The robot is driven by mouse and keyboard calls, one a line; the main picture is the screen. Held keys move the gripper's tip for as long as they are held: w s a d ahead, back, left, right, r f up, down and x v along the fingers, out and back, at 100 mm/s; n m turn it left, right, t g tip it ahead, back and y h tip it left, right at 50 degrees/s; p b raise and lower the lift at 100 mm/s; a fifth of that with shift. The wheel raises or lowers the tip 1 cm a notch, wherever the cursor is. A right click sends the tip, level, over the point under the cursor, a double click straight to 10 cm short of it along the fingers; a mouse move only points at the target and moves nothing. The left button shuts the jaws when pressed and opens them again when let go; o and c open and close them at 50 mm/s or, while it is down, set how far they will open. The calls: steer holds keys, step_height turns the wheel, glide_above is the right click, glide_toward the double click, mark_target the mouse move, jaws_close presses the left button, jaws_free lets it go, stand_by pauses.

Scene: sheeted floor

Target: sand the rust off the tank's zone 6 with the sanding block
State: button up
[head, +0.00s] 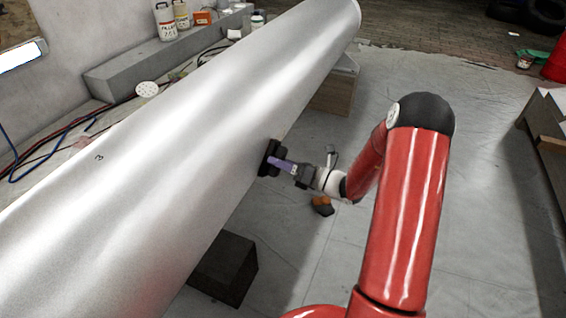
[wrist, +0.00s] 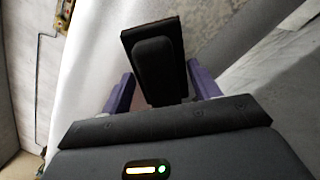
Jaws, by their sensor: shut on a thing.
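The tank (head: 175,130) is a long silver cylinder lying diagonally across the head view. A small "3" is marked on its side; no 6 is readable. My gripper (head: 279,162), with purple fingers, is at the tank's right lower side. It is shut on the black sanding block (head: 267,158), which is at the tank's surface; contact is hard to confirm. In the wrist view the sanding block (wrist: 156,62) stands between the purple fingers, with the pale tank (wrist: 85,70) behind it. A faint reddish tint shows low on the tank's near end. The surface behind the block is hidden.
A dark support block (head: 225,268) and a wooden support (head: 335,93) stand under the tank. Bottles (head: 165,20) stand behind the tank. The sheeted floor to the right is largely clear.

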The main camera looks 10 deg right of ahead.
steer(key=shift+w, duration=0.1)
steer(key=shift+w+d+p, duration=0.45)
steer(key=shift+w+d, duration=0.65)
steer(key=shift+w, duration=0.15)
steer(key=shift+w+d+r+p, duration=0.1)
steer(key=shift+w+d, duration=0.9)
steer(key=shift+w, duration=0.45)
steer(key=shift+w+d+f+p, duration=0.1)
steer(key=shift+w+d+p, duration=0.05)
steer(key=shift+w+d, duration=1.05)
steer(key=shift+w+d+r+p, duration=0.1)
steer(key=shift+w+d, duration=0.65)
steer(key=shift+w, duration=0.9)
steer(key=shift+s+a+p, duration=0.45)
steer(key=shift+s+p, duration=0.25)
steer(key=shift+s, duration=0.05)
steer(key=shift+s+a+p, duration=0.35)
steer(key=shift+s+a, duration=0.15)
steer(key=shift+s, duration=0.3)
steer(key=shift+s+a+p, duration=0.75)
steer(key=shift+s+a, duration=0.3)
steer(key=shift+s, duration=0.35)
steer(key=shift+s+a+p, duration=0.8)
steer(key=shift+s+a, duration=0.2)
steer(key=shift+s, duration=0.35)
steer(key=shift+s+a+p, duration=0.75)
steer(key=shift+s+a, duration=0.3)
steer(key=shift+s, duration=0.35)
